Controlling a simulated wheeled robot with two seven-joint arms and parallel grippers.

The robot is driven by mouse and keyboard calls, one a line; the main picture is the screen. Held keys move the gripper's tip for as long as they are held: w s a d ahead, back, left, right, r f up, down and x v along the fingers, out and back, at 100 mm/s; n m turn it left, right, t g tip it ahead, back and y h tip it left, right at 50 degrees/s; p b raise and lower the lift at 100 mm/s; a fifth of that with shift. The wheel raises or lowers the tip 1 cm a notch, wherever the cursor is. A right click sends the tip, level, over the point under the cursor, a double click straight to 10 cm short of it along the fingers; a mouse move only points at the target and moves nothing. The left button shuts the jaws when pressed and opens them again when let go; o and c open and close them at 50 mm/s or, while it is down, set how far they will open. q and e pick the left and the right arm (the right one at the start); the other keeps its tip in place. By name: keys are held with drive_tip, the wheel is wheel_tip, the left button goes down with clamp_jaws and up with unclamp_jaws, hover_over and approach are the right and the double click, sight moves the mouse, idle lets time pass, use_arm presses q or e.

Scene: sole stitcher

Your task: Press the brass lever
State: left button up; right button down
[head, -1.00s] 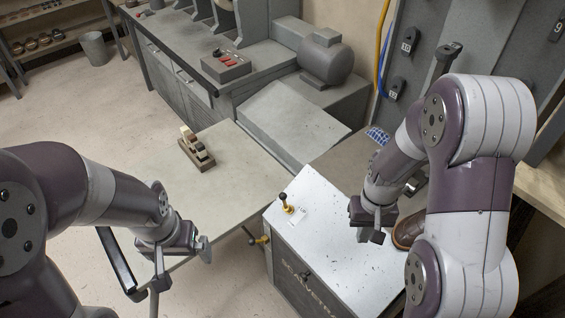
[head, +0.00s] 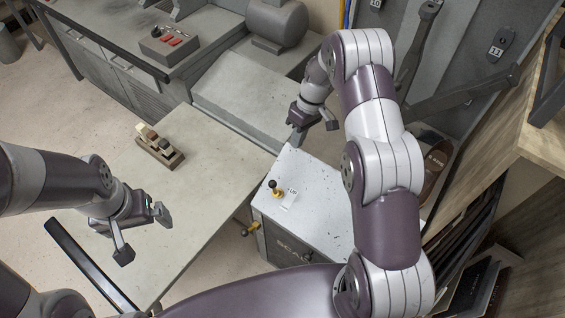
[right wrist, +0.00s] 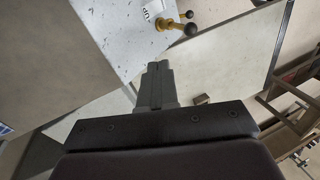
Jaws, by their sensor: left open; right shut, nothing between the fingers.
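A grey machine cabinet (head: 322,205) with a speckled white top carries a short upright lever (head: 277,192) with a black knob and brass base, beside a small white label. A second lever (head: 250,229), brass with a black knob, sticks out of the cabinet's left side. My right gripper (head: 298,137) is shut and empty beyond the cabinet's far edge, apart from both levers. My left gripper (head: 142,232) is open and empty over the grey table.
The grey table (head: 205,190) left of the cabinet holds a small cream-and-brown block tool (head: 158,147). A workbench with a red-switched box (head: 168,43) and a motor (head: 277,22) stands behind. Wooden shelving (head: 520,110) lies at the right. The cabinet top is largely clear.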

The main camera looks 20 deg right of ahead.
drive_tip(key=p, duration=0.2)
approach(273, 189)
drive_tip(key=w+d+f, duration=0.2)
drive_tip(key=d+f, duration=0.1)
drive_tip(key=d, duration=0.1)
use_arm(q)
wheel_tip(273, 189, up, 4)
drive_tip(key=shift+s+d+p, duration=0.15)
drive_tip(key=shift+p, duration=0.7)
use_arm(e)
drive_tip(key=a, duration=0.1)
drive_tip(key=s+a, duration=0.1)
drive_tip(key=a+f, duration=0.1)
drive_tip(key=shift+s+a, duration=0.15)
drive_tip(key=shift+a, duration=0.15)
use_arm(q)
drive_tip(key=shift+s+r, duration=0.1)
use_arm(e)
drive_tip(key=shift+s+a, duration=0.1)
